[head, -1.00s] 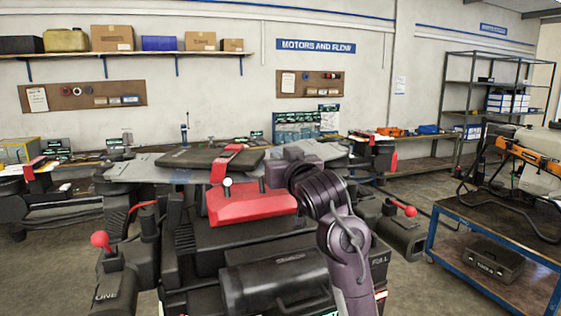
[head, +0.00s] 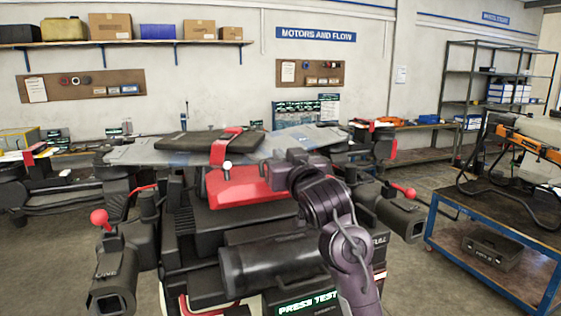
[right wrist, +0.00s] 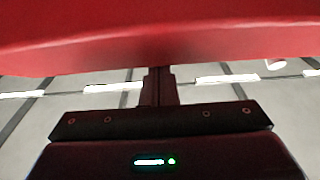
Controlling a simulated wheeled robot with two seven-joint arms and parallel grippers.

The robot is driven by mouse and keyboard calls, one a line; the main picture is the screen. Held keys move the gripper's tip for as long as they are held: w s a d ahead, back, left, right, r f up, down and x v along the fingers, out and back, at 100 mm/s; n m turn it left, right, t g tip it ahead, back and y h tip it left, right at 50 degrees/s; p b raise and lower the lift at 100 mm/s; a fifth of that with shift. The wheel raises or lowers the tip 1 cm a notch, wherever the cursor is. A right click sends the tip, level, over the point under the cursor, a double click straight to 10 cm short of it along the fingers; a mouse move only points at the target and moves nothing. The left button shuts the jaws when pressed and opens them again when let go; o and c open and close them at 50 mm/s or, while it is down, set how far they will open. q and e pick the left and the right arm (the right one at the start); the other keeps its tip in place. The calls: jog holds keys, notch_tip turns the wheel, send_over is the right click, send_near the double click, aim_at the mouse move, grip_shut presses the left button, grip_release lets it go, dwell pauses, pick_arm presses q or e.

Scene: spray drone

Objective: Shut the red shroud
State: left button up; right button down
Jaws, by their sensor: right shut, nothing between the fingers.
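The red shroud (head: 240,190) sits on top of the dark spray drone at the middle of the head view, with its broad red face toward me. My right gripper (head: 267,174) is at the shroud's right upper part and hides that corner. In the right wrist view the red shroud (right wrist: 160,35) fills the top of the picture. The right gripper's fingers (right wrist: 158,72) are shut, empty, and reach up to the shroud's lower edge; I cannot tell if they touch it. My left gripper is not in view.
Levers with red knobs (head: 99,217) stand at the drone's left and right (head: 409,192). A black cylinder (head: 272,266) lies at its front. A blue-framed bench (head: 490,255) stands at the right. Workbenches and shelves line the back wall.

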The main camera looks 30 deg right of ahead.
aim_at(286, 196)
jog(key=shift+t, duration=0.3)
jog(key=f+b, duration=0.2)
jog(key=s+f+b, duration=0.1)
jog(key=f+b, duration=0.1)
jog(key=f, duration=0.1)
jog(key=f+b, duration=0.2)
jog(key=f, duration=0.1)
jog(key=shift+s+a+f+b, duration=0.2)
jog(key=shift+s+b, duration=0.15)
jog(key=shift+s, duration=0.05)
jog(key=shift+r, duration=0.15)
